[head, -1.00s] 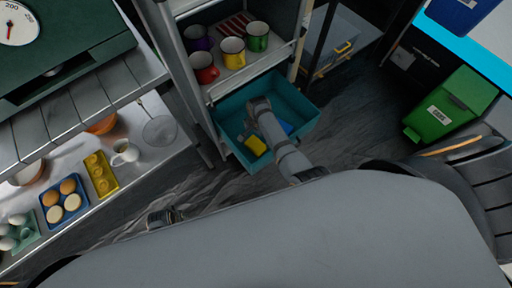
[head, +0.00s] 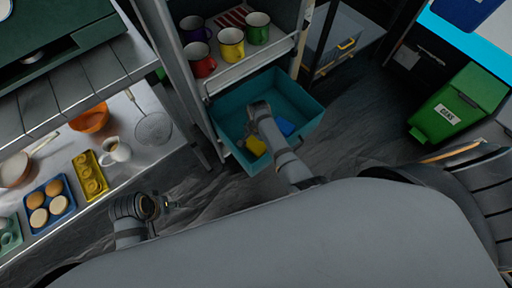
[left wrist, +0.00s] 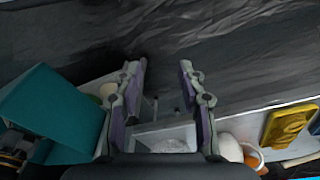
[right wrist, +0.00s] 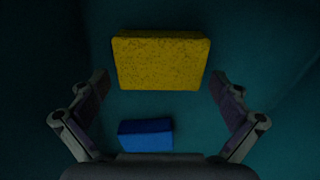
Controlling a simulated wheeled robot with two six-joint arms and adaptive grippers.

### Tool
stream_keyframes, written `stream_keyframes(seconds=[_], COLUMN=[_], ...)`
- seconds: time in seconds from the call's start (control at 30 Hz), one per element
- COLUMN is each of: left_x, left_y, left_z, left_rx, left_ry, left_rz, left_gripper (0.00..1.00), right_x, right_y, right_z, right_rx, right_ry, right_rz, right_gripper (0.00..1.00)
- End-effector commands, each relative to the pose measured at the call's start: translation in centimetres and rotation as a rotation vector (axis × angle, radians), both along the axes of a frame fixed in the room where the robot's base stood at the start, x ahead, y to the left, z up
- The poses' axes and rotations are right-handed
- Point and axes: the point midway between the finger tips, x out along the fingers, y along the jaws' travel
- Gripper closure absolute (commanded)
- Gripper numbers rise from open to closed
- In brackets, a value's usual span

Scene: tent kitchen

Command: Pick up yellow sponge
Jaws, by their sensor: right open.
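The yellow sponge (head: 256,146) lies in the teal drawer (head: 308,104), partly hidden in the head view by my right arm. In the right wrist view the sponge (right wrist: 160,62) lies flat on the drawer floor, ahead of and between the fingers. My right gripper (right wrist: 159,85) is open, reaching down into the drawer, with nothing between its fingers but space above the sponge. A blue block (right wrist: 146,135) lies nearer the palm; it also shows in the head view (head: 286,128). My left gripper (left wrist: 165,68) is open and empty, away from the drawer near the left counter.
A shelf above the drawer holds several mugs, including a red mug (head: 199,61) and a yellow mug (head: 231,44). The left counter carries a blue tray (head: 62,206) of round foods and a white cup (head: 115,152). A green bin (head: 455,108) stands at right on the dark floor.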

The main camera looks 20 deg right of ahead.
Motion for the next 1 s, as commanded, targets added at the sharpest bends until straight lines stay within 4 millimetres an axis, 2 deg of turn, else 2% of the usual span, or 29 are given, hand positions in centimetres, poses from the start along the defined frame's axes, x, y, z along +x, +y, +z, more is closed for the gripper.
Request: stream_keyframes(seconds=[0.2, 0.4, 0.77, 0.87, 1.0], left_x=[0.0, 0.0, 0.1, 0.2, 0.4], left_y=[0.0, 0.0, 0.0, 0.2, 0.8], left_z=[0.2, 0.1, 0.0, -0.5, -2.2], left_rx=[-0.001, -0.001, 0.001, 0.005, 0.019], left_ry=[-0.001, -0.001, 0.0, 0.004, 0.016], left_rz=[0.0, 0.0, 0.001, 0.004, 0.013], left_gripper=[0.6, 0.6, 0.6, 0.6, 0.6], right_x=[0.0, 0.0, 0.0, 0.0, 0.0], right_y=[0.0, 0.0, 0.0, 0.0, 0.0], right_z=[0.0, 0.0, 0.2, 0.5, 1.7], right_rx=[0.0, 0.0, 0.0, 0.0, 0.0], right_ry=[0.0, 0.0, 0.001, 0.0, 0.0], right_rz=[0.0, 0.0, 0.0, 0.0, 0.0], right_gripper=[0.0, 0.24, 0.25, 0.25, 0.25])
